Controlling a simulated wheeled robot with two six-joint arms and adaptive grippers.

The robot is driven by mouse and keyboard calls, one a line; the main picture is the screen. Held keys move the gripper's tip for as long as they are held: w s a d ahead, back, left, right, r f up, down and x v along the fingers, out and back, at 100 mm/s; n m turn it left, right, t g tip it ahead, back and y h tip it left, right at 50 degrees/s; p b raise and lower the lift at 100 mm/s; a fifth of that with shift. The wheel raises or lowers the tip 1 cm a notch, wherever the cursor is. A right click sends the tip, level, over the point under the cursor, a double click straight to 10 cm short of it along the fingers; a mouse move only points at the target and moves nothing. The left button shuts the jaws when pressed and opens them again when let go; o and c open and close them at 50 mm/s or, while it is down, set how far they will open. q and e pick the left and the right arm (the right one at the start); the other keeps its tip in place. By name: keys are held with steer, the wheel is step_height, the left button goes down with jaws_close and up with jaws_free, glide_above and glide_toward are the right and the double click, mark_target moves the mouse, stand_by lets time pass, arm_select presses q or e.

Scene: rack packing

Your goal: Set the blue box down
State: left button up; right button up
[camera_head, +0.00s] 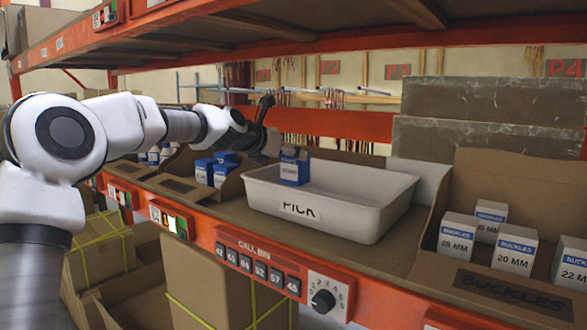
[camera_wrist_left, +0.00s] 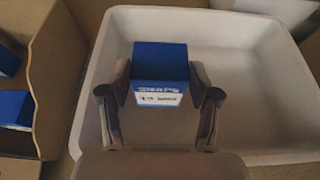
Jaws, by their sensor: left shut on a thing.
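The blue box (camera_head: 293,168) with a white label shows at the left part of the white bin marked PICK (camera_head: 345,222) in the head view. In the left wrist view the same blue box (camera_wrist_left: 160,72) reads SNAPS and sits between the two fingers of my left gripper (camera_wrist_left: 160,98). My left gripper (camera_head: 274,146) is shut on it, and the bin's pale floor (camera_wrist_left: 240,95) shows around and below it. I cannot tell whether the box touches the bin floor. My right gripper is in neither view.
A cardboard bin with several blue boxes (camera_head: 214,170) stands left of the white bin. A cardboard bin of white and blue BUCKLES boxes (camera_head: 515,250) stands at the right. An orange shelf beam (camera_head: 215,235) runs along the front, and another shelf hangs overhead (camera_head: 230,25).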

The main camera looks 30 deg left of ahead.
mark_target(290, 168)
arm_select(q)
steer(key=f, duration=0.1)
steer(key=w+f, duration=0.1)
steer(key=f, duration=0.1)
steer(key=shift+w+d+f, duration=0.1)
steer(key=shift+w+f, duration=0.15)
steer(key=shift+w, duration=0.15)
steer(key=shift+s+r, duration=0.2)
steer(key=shift+s, duration=0.45)
steer(key=shift+w+f, duration=0.4)
steer(key=shift+f, duration=0.25)
steer(key=o, duration=1.1)
steer(key=shift+o, duration=0.9)
steer(key=shift+s+r, duration=0.15)
steer(key=shift+s, duration=0.1)
